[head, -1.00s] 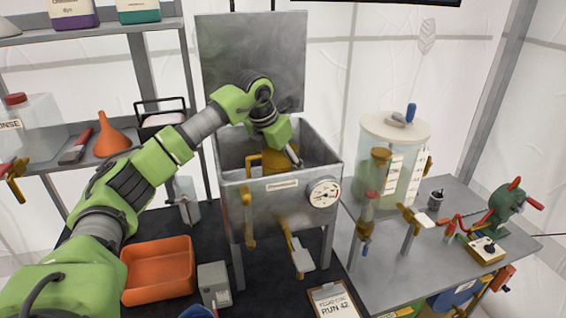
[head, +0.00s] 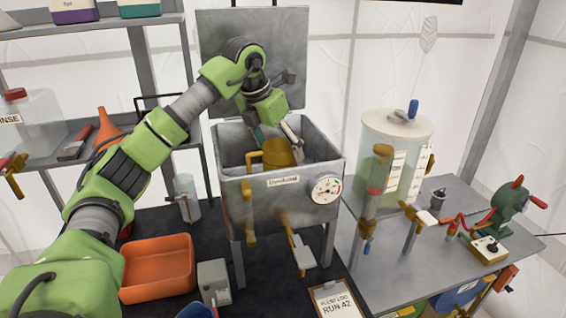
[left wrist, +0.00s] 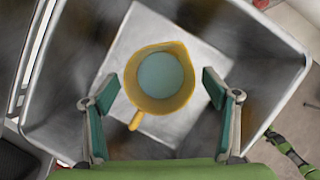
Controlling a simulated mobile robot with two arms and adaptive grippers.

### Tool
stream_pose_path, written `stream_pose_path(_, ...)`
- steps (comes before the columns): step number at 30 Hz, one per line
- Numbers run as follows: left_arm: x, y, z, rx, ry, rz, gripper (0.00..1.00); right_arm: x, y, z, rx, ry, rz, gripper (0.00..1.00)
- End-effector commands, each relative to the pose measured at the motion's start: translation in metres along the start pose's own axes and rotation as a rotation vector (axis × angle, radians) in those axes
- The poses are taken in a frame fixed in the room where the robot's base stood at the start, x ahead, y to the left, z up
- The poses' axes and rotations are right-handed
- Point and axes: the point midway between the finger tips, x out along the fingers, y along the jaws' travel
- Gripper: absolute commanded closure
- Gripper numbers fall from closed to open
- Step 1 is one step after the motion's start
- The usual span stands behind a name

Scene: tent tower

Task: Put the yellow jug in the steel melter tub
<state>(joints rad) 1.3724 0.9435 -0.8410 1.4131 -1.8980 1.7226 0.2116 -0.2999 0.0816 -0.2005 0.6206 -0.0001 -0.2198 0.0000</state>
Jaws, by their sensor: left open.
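The yellow jug (head: 279,153) is inside the steel melter tub (head: 270,205), its upper part showing above the front rim in the head view. From above, in the left wrist view, the jug (left wrist: 160,80) looks upright over the tub's pale floor, with a blue-grey inside and its handle toward the lower left. My left gripper (head: 277,132) is open above the jug. In the left wrist view its teal fingers stand apart on either side of the jug, with gaps. My right gripper is not in view.
The tub's raised lid (head: 283,55) stands behind my arm. A gauge (head: 326,190) and tap are on its front. An orange tray (head: 157,268) lies at lower left. A clear cylindrical tank (head: 397,150) stands right of the tub; shelves hold a funnel (head: 107,127).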

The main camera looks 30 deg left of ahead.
Motion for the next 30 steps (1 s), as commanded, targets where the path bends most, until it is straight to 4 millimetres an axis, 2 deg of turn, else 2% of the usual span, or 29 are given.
stream_pose_path(6,-0.042,0.000,0.001,0.000,-0.004,0.000,0.21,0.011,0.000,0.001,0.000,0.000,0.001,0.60)
stream_pose_path(12,-0.060,0.000,0.000,0.000,0.000,0.000,0.21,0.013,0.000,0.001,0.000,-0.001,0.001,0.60)
stream_pose_path(30,-0.064,0.000,0.001,0.000,0.001,0.000,0.21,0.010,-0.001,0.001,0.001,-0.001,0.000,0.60)
